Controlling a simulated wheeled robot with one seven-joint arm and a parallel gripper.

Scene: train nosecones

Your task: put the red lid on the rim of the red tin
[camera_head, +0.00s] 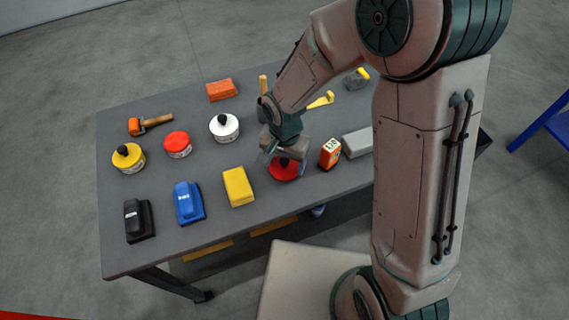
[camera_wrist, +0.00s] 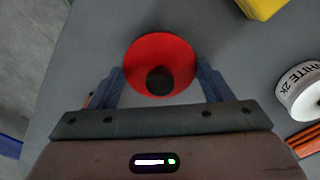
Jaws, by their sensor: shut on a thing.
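The red lid (camera_head: 283,173), a round red disc with a black knob, is at my gripper (camera_head: 286,163) near the table's front edge. In the wrist view the lid (camera_wrist: 150,52) lies between the two blue fingers of my gripper (camera_wrist: 160,76), which is shut on it. I cannot tell whether the lid touches the table. The red tin (camera_head: 178,150), with a red top, a pale label and no knob, stands on the table to the left, well apart from the gripper.
A white tin (camera_head: 224,134) and a yellow tin (camera_head: 128,164), both with black knobs, flank the red tin. A yellow block (camera_head: 238,193), a blue sander (camera_head: 188,208) and a black sander (camera_head: 137,224) line the front. An orange-white box (camera_head: 330,156) stands right of the lid.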

